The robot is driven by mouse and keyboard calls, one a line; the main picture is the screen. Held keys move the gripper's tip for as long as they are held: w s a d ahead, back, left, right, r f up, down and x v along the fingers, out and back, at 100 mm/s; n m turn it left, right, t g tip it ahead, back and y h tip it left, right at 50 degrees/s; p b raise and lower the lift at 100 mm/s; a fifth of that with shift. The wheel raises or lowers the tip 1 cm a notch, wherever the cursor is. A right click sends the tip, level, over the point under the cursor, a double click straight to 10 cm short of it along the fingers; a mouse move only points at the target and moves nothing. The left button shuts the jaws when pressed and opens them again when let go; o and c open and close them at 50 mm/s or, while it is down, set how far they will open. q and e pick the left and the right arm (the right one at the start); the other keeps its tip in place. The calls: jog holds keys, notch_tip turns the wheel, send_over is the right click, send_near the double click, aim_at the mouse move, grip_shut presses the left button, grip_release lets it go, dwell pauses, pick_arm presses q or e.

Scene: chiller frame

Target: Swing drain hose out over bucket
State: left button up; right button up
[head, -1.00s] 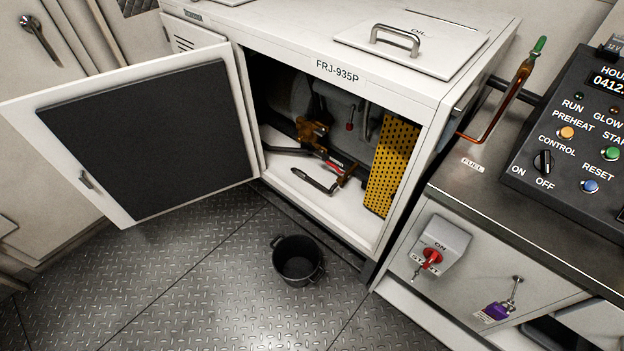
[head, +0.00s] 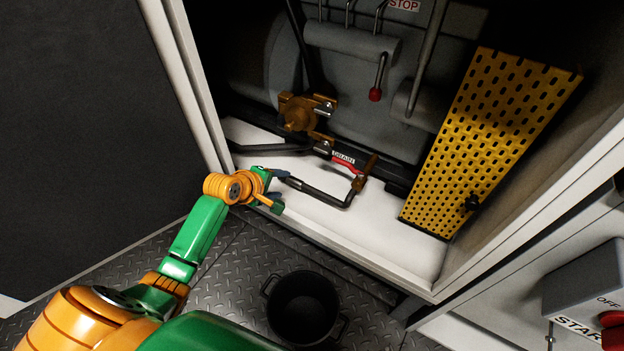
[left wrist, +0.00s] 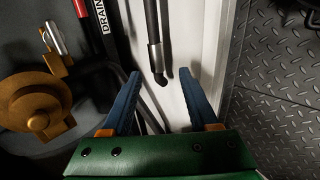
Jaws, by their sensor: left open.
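The black drain hose (head: 322,194) lies low inside the open cabinet, bent up to a brass fitting at its right end, near a red handle (head: 346,164) and a DRAIN label. Its free end points left, toward my left gripper (head: 281,190), which is at the cabinet's front sill. In the left wrist view the hose end (left wrist: 157,62) shows between the two open blue fingers of the gripper (left wrist: 160,76); I cannot tell whether they touch it. The black bucket (head: 303,308) stands upright on the floor in front of the cabinet. My right gripper is not in view.
The open cabinet door (head: 75,130) stands at the left. A yellow perforated guard (head: 490,140) is on the right inside the cabinet. A brass pump-like part (head: 299,113) and a red-knobbed lever (head: 376,90) are behind the hose. A switch box is at the lower right.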

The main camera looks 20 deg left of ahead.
aim_at(293, 182)
pick_arm(q)
jog(key=b+x, duration=0.4)
jog(key=x, duration=0.1)
jog(key=shift+w+d+f, duration=0.1)
jog(key=shift+w+d, duration=0.15)
jog(key=shift+w+f, duration=0.2)
jog(key=shift+w, duration=0.1)
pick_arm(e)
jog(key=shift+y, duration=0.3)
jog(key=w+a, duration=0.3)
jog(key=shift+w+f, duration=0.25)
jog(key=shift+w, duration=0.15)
pick_arm(q)
grip_shut()
